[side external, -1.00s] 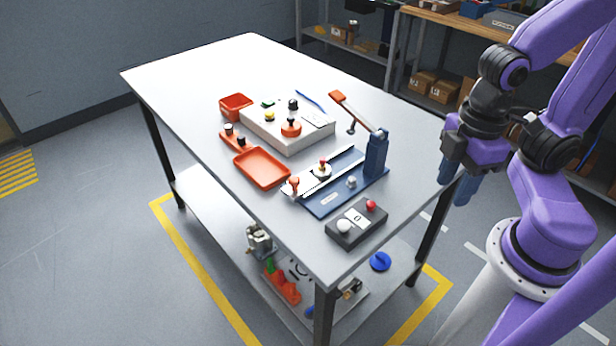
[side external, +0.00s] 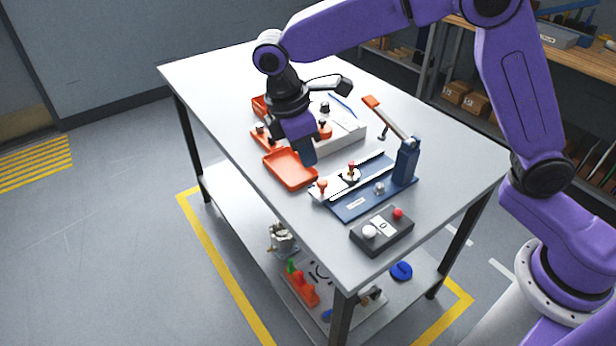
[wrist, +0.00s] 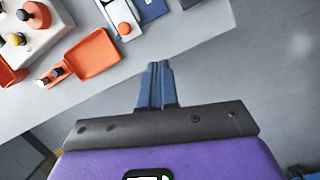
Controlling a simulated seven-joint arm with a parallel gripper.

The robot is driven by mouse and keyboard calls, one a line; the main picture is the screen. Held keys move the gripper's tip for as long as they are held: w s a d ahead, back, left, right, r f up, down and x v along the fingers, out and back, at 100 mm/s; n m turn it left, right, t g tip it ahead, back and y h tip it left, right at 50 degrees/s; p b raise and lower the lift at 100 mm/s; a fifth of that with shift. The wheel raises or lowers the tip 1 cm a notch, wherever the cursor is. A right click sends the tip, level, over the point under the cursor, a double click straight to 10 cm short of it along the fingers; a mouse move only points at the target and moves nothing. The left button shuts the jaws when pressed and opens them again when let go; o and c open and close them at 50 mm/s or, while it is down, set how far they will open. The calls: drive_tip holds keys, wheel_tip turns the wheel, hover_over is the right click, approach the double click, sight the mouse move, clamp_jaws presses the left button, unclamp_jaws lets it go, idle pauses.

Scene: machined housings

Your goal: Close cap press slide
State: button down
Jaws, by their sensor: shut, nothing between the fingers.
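The cap press has a blue base plate (side external: 350,208) and a blue upright post (side external: 406,162) with an orange-tipped lever (side external: 371,102) raised. Its pale slide carries a small red-topped part (side external: 351,168) and has an orange knob (side external: 321,186) at its front-left end. In the wrist view the orange knob (wrist: 123,28) and slide are at the top, partly cut off by the frame. My gripper (side external: 308,160) is shut and empty, pointing down above the table near the orange tray, left of the knob and apart from it. In the wrist view my fingertips (wrist: 159,65) overlap the table edge.
An orange tray (side external: 290,182) lies left of the press. A white housing block (side external: 348,134) with several knobs stands behind, partly hidden by my arm. A dark control box (side external: 381,232) with red and white buttons is in front. The table's far-left part is clear.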

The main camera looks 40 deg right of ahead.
sight(350, 163)
drive_tip(key=w+a+f+h, duration=0.1)
drive_tip(key=w+a+f, duration=0.1)
drive_tip(key=w+f, duration=0.45)
drive_tip(key=shift+g, duration=0.4)
drive_tip(key=x, duration=0.2)
drive_tip(key=w+x, duration=0.1)
drive_tip(key=x, duration=0.5)
drive_tip(key=shift+w+d, duration=0.35)
drive_tip(key=shift+s+d+r, duration=0.1)
drive_tip(key=shift+s+d, duration=0.05)
drive_tip(key=shift+d, duration=0.4)
drive_tip(key=shift+s+d, duration=0.15)
drive_tip(key=shift+d, duration=0.45)
drive_tip(key=shift+s+d, duration=0.2)
drive_tip(key=shift+d, duration=0.5)
drive_tip(key=d, duration=1.1)
drive_tip(key=shift+d, duration=0.4)
